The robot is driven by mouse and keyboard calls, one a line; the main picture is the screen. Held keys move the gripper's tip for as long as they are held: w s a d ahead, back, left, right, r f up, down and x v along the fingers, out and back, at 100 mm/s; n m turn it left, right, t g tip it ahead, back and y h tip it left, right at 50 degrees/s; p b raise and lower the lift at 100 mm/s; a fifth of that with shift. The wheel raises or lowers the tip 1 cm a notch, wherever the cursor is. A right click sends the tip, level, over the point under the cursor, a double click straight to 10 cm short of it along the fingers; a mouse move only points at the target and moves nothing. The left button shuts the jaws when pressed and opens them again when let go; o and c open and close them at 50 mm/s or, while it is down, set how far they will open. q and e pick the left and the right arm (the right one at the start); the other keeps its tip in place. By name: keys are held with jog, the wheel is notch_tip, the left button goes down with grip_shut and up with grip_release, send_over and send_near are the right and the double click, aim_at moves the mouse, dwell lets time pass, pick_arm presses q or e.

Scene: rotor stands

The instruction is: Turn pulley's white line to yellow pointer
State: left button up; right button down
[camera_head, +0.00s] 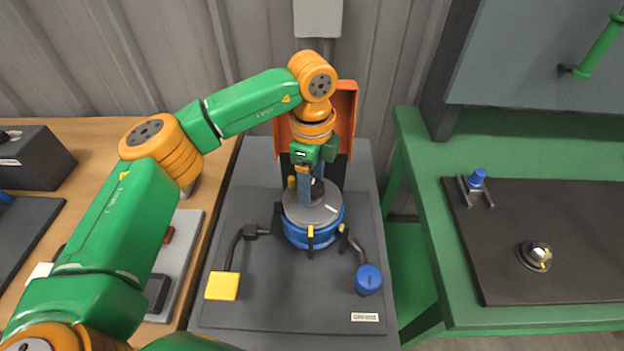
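The pulley (322,233) is a blue round body with a grey top disc, upright on a dark grey base plate (290,300). A small dark hub shows at its centre. Several small yellow marks stand around it; the one at the front rim (310,233) looks like the pointer. My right gripper is not in view.
A yellow pad (222,286) and a blue knob (368,280) sit on dark bent arms in front of the pulley. An orange guard (345,110) stands behind it. Wooden bench with boxes at left; green table (425,160) with a dark mat and dial (535,256) at right.

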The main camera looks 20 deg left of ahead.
pick_arm(q)
jog(key=c, duration=0.5)
jog(key=shift+o, duration=0.2)
jog(key=m, duration=0.4)
jog(key=shift+m, duration=0.4)
jog(key=m, duration=0.5)
jog(key=shift+m, duration=0.9)
jog(key=m, duration=0.4)
jog(key=shift+p, duration=0.3)
jog(key=m, duration=0.6)
jog(key=shift+w+m, duration=0.1)
jog(key=shift+m, duration=0.3)
jog(key=o, duration=0.9)
jog(key=shift+r, duration=0.1)
jog(key=shift+o, duration=0.2)
